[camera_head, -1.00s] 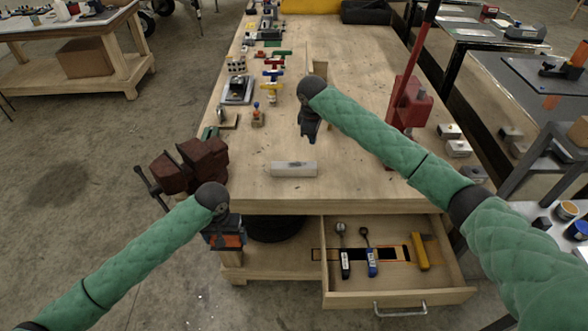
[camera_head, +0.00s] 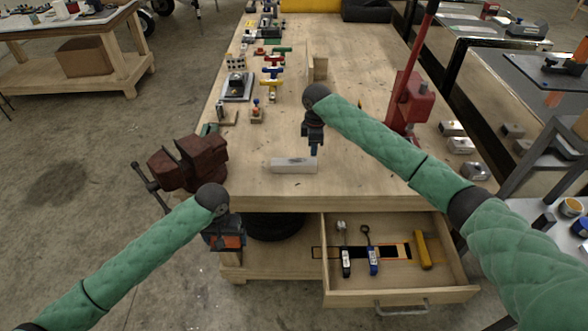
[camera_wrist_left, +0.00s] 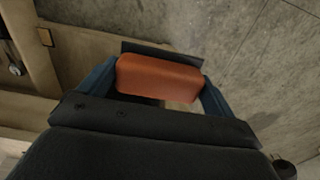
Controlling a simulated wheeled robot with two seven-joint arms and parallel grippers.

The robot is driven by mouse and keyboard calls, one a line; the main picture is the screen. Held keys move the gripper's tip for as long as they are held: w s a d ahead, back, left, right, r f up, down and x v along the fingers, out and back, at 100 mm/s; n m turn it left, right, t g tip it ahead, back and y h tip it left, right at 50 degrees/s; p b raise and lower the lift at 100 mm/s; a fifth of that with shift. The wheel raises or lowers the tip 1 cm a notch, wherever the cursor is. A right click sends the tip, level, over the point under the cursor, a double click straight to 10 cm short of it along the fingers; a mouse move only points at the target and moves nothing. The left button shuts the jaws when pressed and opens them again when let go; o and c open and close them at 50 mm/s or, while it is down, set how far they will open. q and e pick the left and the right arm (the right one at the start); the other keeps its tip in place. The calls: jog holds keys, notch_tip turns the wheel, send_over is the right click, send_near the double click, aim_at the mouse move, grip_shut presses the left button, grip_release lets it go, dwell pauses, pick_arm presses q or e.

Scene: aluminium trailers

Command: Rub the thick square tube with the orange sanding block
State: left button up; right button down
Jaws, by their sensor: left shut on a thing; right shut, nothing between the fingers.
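The thick square tube (camera_head: 293,165) is a short pale grey bar lying on the wooden workbench (camera_head: 300,190) near its front edge. My right gripper (camera_head: 314,150) is shut and empty, pointing down at the tube's right end. I cannot tell whether it touches the tube. My left gripper (camera_head: 226,243) is shut on the orange sanding block (camera_wrist_left: 158,77), low in front of the bench's left corner. In the left wrist view the block sits between the two blue fingers. In the head view only a little orange of it shows.
A dark red vise (camera_head: 188,165) stands at the bench's left front corner, close to my left gripper. An open drawer (camera_head: 395,298) with several tools juts out below the front edge. A red press (camera_head: 408,105) stands at the right. Small parts line the left side.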

aim_at(313, 161)
pick_arm(q)
jog(key=shift+f+b, duration=0.55)
jog(key=shift+f, duration=0.35)
pick_arm(e)
notch_tip(313, 161, down, 2)
jog(key=shift+f, duration=0.1)
pick_arm(q)
jog(key=shift+f, duration=0.1)
pick_arm(e)
jog(key=shift+f, duration=0.55)
dwell(1.2)
jog(key=shift+r, duration=0.1)
pick_arm(q)
jog(key=shift+r+p, duration=2.2)
jog(key=shift+r, duration=0.1)
pick_arm(e)
jog(key=shift+r, duration=2.95)
pick_arm(q)
jog(key=shift+f, duration=0.1)
